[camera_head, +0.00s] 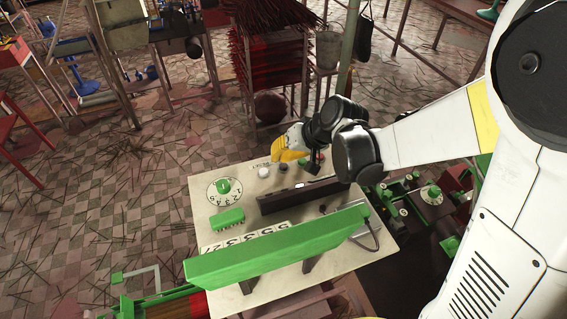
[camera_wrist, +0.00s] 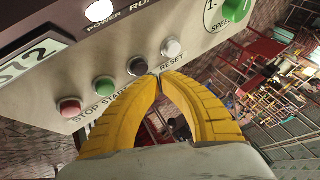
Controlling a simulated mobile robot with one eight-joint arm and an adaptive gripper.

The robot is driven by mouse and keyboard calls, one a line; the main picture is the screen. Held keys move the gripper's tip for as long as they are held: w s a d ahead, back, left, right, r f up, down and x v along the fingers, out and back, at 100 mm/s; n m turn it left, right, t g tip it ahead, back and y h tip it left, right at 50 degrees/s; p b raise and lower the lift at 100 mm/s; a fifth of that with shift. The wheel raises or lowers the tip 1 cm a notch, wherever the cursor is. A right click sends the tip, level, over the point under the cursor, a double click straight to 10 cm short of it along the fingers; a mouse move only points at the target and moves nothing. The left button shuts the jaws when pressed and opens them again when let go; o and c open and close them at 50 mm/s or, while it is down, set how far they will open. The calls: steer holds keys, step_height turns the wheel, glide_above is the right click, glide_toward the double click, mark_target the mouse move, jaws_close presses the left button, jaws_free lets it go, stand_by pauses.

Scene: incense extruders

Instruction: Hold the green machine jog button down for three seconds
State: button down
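The panel (camera_wrist: 200,70) in the wrist view carries a row of buttons: a red one (camera_wrist: 69,106) by STOP, a green one (camera_wrist: 103,84) by START, a black one (camera_wrist: 137,66) and a white one (camera_wrist: 171,47) by RESET. No JOG label is readable; the label area by the black button is covered by my fingers. My gripper (camera_wrist: 159,75) has its yellow fingertips together, empty, close to the black button. I cannot tell whether they touch the panel. In the head view my gripper (camera_head: 283,153) is over the panel's far edge, near the white button (camera_head: 263,172) and black button (camera_head: 284,168).
A green speed knob (camera_head: 224,187) sits on the panel's left. A green block (camera_head: 227,218), a dark bar (camera_head: 300,194) and a long green beam (camera_head: 277,247) also occupy the panel. A rack of red sticks (camera_head: 270,70) stands beyond. The tiled floor left is mostly open.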

mark_target(280, 165)
step_height(280, 165, up, 5)
steer(key=p, duration=0.3)
steer(key=shift+p, duration=0.35)
steer(key=shift+f, duration=0.15)
stand_by(0.4)
